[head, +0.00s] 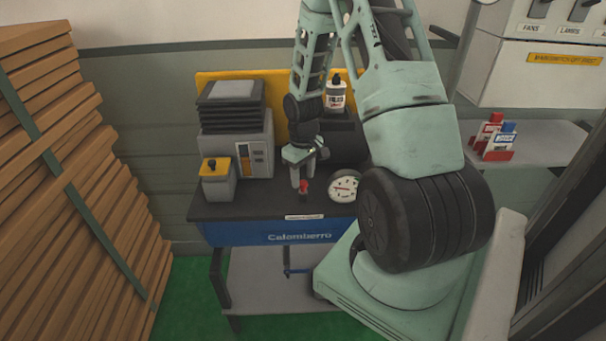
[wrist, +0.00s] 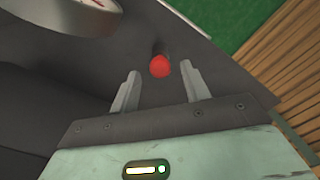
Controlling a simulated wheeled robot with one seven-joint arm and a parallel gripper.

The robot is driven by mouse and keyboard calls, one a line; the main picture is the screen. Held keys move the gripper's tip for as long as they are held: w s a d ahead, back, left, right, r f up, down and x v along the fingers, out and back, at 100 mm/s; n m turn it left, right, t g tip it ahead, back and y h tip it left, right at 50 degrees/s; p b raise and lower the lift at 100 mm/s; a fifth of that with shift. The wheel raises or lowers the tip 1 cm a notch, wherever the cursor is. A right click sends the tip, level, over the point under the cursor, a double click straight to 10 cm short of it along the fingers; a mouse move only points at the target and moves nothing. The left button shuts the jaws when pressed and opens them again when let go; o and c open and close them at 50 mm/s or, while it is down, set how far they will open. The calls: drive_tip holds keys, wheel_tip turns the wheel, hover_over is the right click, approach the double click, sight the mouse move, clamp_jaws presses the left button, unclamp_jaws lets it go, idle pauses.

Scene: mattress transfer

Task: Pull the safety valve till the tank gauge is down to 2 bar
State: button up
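The safety valve (head: 304,187) shows as a small red knob on the dark bench top (head: 250,207). In the wrist view the red knob (wrist: 160,66) lies just beyond the fingertips, roughly midway between them. My gripper (head: 303,180) is over the bench by the knob. In the wrist view its two fingers (wrist: 160,78) stand apart with a gap between them, and nothing is held. The tank gauge (head: 344,186) is a round white dial right of the knob. It is partly cut off at the top left of the wrist view (wrist: 75,14). Its reading is too small to tell.
A grey machine (head: 237,140) and a small yellow-topped box (head: 217,180) stand on the bench's left. A white bottle (head: 336,96) is at the back. Stacked wood (head: 65,170) fills the left side. A shelf (head: 535,142) with red and blue packs is at right.

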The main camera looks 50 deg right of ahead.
sight(303, 182)
wheel_tip(303, 182, up, 17)
drive_tip(key=b, duration=0.1)
drive_tip(key=shift+r+b, duration=0.2)
drive_tip(key=shift+b, duration=0.15)
idle(0.6)
drive_tip(key=a+r+n, duration=0.1)
drive_tip(key=a+n, duration=0.3)
drive_tip(key=a, duration=1.9)
drive_tip(key=s+a+n, duration=0.4)
drive_tip(key=s+a, duration=1.3)
drive_tip(key=shift+a+f+n+y, duration=0.3)
drive_tip(key=shift+f+n, duration=0.1)
